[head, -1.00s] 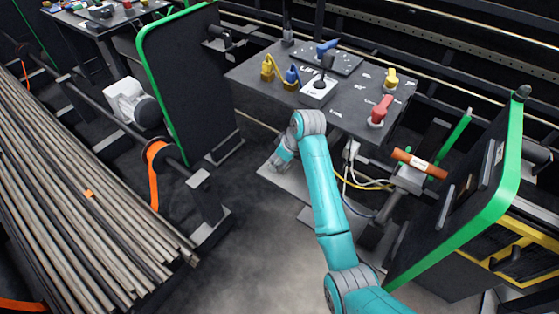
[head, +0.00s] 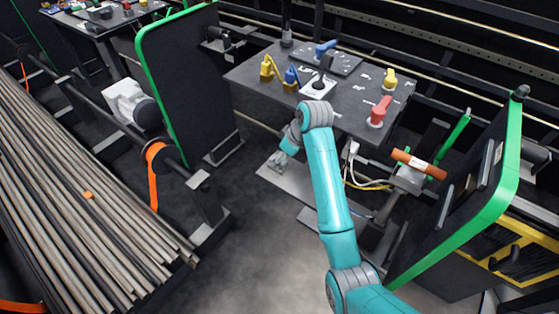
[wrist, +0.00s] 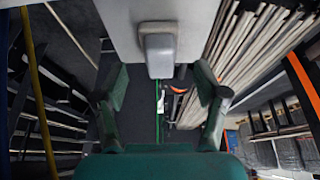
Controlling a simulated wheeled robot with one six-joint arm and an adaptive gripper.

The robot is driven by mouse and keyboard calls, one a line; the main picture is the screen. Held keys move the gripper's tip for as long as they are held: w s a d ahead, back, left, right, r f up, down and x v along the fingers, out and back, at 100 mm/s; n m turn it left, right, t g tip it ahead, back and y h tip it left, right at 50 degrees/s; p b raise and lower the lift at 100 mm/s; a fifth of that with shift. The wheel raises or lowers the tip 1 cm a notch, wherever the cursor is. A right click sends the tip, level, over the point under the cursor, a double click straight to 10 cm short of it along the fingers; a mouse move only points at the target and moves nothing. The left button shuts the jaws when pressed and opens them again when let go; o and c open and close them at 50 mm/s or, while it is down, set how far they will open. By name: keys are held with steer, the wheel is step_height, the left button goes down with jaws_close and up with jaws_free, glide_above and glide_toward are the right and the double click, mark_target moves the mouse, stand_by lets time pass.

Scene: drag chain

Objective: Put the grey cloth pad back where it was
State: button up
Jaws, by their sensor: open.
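My gripper (head: 276,162) hangs at the end of my teal arm, beside the left end of the grey shelf plate (head: 297,186) under the control table. In the wrist view its two dark green fingers (wrist: 160,88) are spread apart. A smooth grey rounded block (wrist: 160,52) shows between and beyond the fingers, against a pale flat surface (wrist: 185,22). I cannot tell if this block is the grey cloth pad. Nothing is seen clamped between the fingers. I cannot pick out the pad with certainty in the head view.
The control table (head: 255,75) with blue, yellow and red handles stands above the shelf. A green-edged black panel (head: 185,85) stands left, another (head: 470,190) right. Cables (head: 365,186) hang right of my arm. Long rods (head: 85,200) lie at far left. Open floor (head: 250,250) is in front.

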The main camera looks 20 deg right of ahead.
steer(key=v, duration=0.7)
steer(key=shift+s+r, duration=0.2)
steer(key=shift+r, duration=0.15)
